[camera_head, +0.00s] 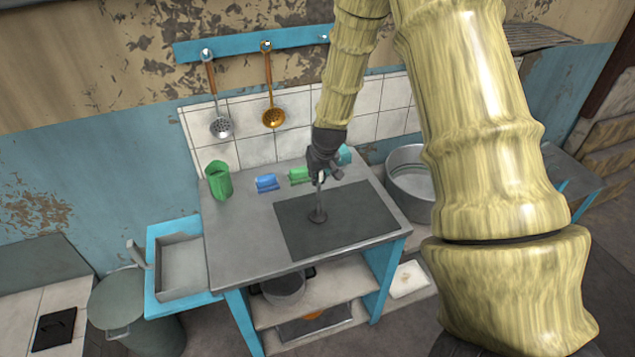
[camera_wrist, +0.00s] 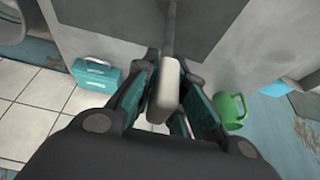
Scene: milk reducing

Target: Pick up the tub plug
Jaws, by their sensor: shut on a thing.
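The tub plug (camera_head: 317,214) looks like a dark round foot on a thin upright rod. It stands over the dark square panel (camera_head: 350,223) in the grey counter; I cannot tell whether it touches the panel. My gripper (camera_head: 320,178) is above it and shut on the plug's upper end. In the wrist view, a pale block-like handle (camera_wrist: 165,92) sits between the fingers of my gripper (camera_wrist: 168,75), with the rod (camera_wrist: 170,28) running away from it. The fingers hide part of the handle, and the round foot is out of the wrist view.
A green jug (camera_head: 218,180), a blue item (camera_head: 267,182), a green item (camera_head: 299,174) and a teal box (camera_wrist: 95,76) stand behind the panel. A metal pot (camera_head: 408,181) is at the right, a tray (camera_head: 182,264) at the left. Ladles (camera_head: 272,116) hang on the wall.

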